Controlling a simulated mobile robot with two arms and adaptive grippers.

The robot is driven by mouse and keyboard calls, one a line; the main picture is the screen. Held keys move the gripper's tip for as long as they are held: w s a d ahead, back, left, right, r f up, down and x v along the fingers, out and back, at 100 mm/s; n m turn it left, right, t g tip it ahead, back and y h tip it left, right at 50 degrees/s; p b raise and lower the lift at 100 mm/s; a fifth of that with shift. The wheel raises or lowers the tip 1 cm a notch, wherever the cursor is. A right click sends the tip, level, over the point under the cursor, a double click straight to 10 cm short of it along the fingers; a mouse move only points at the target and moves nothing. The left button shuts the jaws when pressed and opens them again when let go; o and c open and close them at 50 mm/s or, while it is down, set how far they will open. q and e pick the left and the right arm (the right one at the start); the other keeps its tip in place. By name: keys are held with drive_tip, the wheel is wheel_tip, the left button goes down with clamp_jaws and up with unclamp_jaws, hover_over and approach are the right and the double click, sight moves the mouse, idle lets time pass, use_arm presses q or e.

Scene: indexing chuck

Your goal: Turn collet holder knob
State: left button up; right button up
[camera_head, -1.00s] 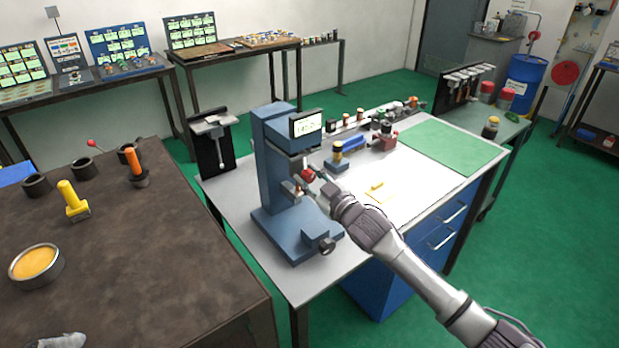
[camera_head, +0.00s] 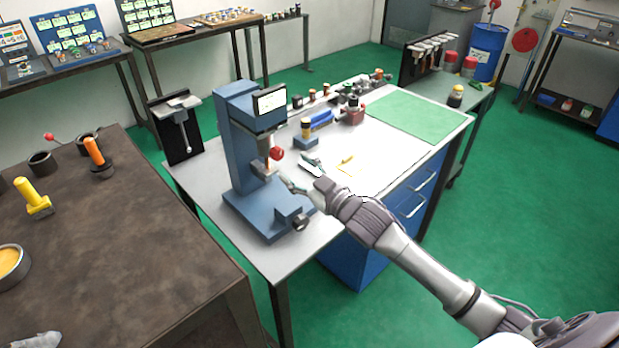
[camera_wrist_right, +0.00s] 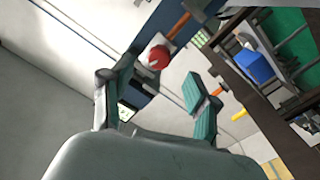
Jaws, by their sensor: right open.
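A blue bench machine (camera_head: 238,140) with a small display (camera_head: 270,101) stands on the white-topped table. A round red knob (camera_head: 277,154) sits on its front, beside an orange part. A dark, grey-rimmed knob (camera_head: 300,222) is on its base. My right gripper (camera_head: 301,175) is open and empty, just right of and below the red knob, apart from it. In the right wrist view the red knob (camera_wrist_right: 159,57) shows beyond the spread fingers of my right gripper (camera_wrist_right: 160,76). My left gripper is not in view.
A yellow piece (camera_head: 346,161) and a blue block with a yellow-topped part (camera_head: 306,137) lie on the table behind my gripper. A green mat (camera_head: 415,115) covers its right end. A brown table (camera_head: 130,235) with handled tools stands at left.

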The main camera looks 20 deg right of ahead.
drive_tip(key=shift+v, duration=2.25)
